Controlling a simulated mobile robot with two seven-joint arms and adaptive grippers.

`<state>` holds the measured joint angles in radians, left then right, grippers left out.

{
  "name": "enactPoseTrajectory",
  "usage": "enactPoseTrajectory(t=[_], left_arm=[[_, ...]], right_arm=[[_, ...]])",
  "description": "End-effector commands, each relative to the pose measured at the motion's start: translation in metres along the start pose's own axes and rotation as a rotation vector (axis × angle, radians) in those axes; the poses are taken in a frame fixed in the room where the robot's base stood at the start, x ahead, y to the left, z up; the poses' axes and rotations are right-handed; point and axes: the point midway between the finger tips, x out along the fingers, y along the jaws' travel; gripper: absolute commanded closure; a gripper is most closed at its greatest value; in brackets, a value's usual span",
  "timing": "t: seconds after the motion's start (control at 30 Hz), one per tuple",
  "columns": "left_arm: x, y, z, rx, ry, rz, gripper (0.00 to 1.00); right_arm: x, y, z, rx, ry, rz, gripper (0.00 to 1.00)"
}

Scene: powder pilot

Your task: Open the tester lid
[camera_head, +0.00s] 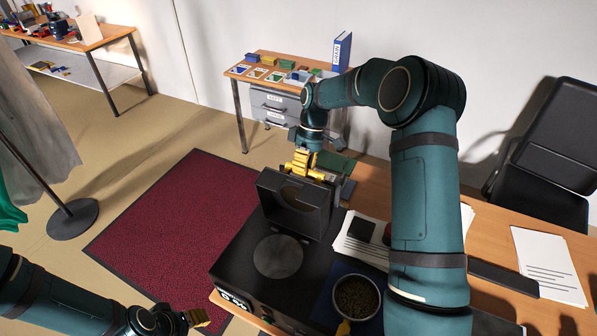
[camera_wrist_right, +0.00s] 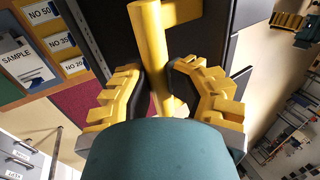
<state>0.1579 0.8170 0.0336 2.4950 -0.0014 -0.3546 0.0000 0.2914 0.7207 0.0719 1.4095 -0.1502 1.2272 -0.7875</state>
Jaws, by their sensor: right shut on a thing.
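The tester (camera_head: 245,260) is a dark box with a round grey plate on top, standing at the left end of the wooden table. Its dark lid (camera_head: 318,222) is raised and stands roughly upright at the far side of the plate. My right gripper (camera_head: 301,165) is at the lid's top edge, shut on the yellow lid handle (camera_wrist_right: 151,45), which passes between its yellow fingers in the right wrist view (camera_wrist_right: 172,80). My left gripper (camera_head: 197,318) is low at the bottom edge, away from the tester; its jaws are too unclear to read.
A bowl of dark granules (camera_head: 357,297) stands on a blue mat right of the tester. Printed papers (camera_head: 548,262) lie on the table, and a black chair (camera_head: 545,165) stands behind it. A side table with drawers (camera_head: 275,100) is behind.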

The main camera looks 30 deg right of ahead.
Motion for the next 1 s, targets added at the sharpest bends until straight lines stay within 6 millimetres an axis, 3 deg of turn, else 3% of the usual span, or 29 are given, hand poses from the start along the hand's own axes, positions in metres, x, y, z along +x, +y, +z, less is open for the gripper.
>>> enactPoseTrajectory(t=[0.3,0.8,0.83,0.9,1.0], left_arm=[[-0.001,0.0,0.0,0.0,0.0,0.0,0.53],[-0.001,0.0,0.0,0.0,0.0,0.0,0.53],[-0.001,0.0,0.0,0.0,0.0,0.0,0.53],[-0.001,0.0,0.0,0.0,0.0,0.0,0.53],[-0.001,0.0,0.0,0.0,0.0,0.0,0.53]], right_arm=[[0.008,0.017,0.002,0.002,-0.011,-0.098,1.0],[0.009,0.018,0.003,0.001,-0.015,-0.113,1.0],[0.009,0.018,0.003,0.001,-0.015,-0.113,0.7],[0.009,0.018,0.002,0.001,-0.014,-0.113,0.48],[0.007,0.018,0.002,0.0,-0.01,-0.11,0.48]])
